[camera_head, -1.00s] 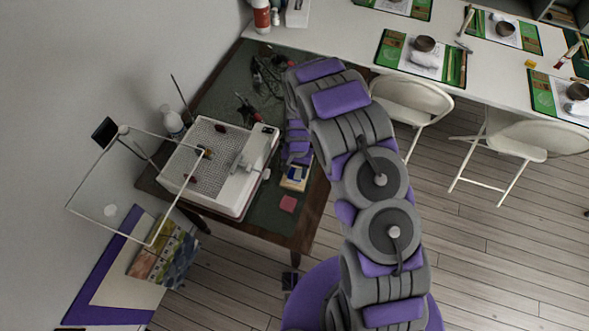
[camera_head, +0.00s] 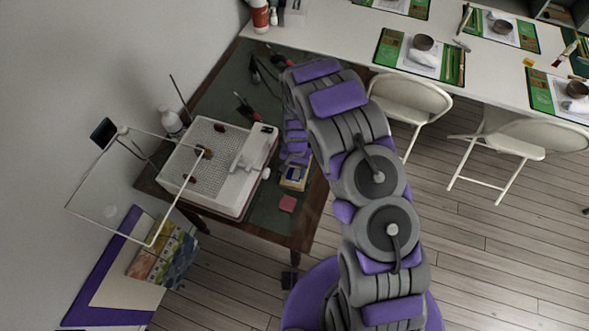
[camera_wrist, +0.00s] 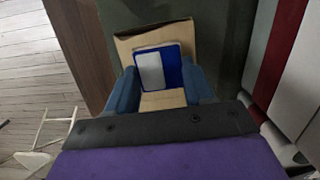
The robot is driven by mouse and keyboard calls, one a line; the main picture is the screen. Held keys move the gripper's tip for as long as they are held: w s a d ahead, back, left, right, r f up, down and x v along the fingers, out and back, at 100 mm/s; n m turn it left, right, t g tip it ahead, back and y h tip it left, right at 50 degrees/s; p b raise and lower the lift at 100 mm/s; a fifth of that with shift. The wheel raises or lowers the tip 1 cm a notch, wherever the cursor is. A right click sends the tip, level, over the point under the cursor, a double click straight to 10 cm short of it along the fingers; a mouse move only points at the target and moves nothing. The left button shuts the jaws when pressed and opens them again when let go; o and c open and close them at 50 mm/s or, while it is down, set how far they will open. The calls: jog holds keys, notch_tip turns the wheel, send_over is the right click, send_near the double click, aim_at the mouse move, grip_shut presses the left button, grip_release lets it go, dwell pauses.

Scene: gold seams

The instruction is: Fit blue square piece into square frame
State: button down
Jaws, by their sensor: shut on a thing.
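The blue square piece (camera_wrist: 172,62), with a pale grey panel on its left part, sits between the two blue fingers of my gripper (camera_wrist: 158,88) in the wrist view. My gripper is shut on it. The tan square frame (camera_wrist: 150,36) shows around and behind the piece, with a tan part also below it. I cannot tell whether the piece lies inside the frame or above it. In the head view the frame (camera_head: 301,184) lies near the right edge of the dark green table mat, just below my gripper (camera_head: 295,162). My fingers partly hide it.
A white machine with a perforated top (camera_head: 205,160) stands left of the frame, with a clear panel on its left. A pink pad (camera_head: 287,204) lies below the frame. Dark-handled tools (camera_head: 246,108) lie farther back. The wooden table edge (camera_head: 316,205) is close on the right.

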jog(key=shift+c, duration=1.7)
grip_release()
jog(key=shift+r+p, duration=1.05)
jog(key=shift+r, duration=2.45)
jog(key=shift+r, duration=0.15)
jog(key=s+d+r, duration=0.3)
jog(key=r, duration=0.5)
jog(key=s+d+r+n+b, duration=0.1)
jog(key=s+d+r, duration=0.25)
jog(key=r, duration=0.35)
jog(key=s+d+r, duration=0.3)
jog(key=s+r, duration=0.1)
jog(key=r, duration=0.4)
jog(key=s+d+r, duration=0.1)
jog(key=s+r, duration=0.2)
jog(key=s, duration=0.4)
jog(key=s+d+r+n, duration=0.1)
jog(key=s+d+r, duration=0.1)
jog(key=s, duration=0.5)
jog(key=s+d+r+n, duration=0.1)
jog(key=s+r, duration=0.3)
jog(key=s, duration=0.4)
jog(key=shift+d+b, duration=0.25)
jog(key=shift+b, duration=0.2)
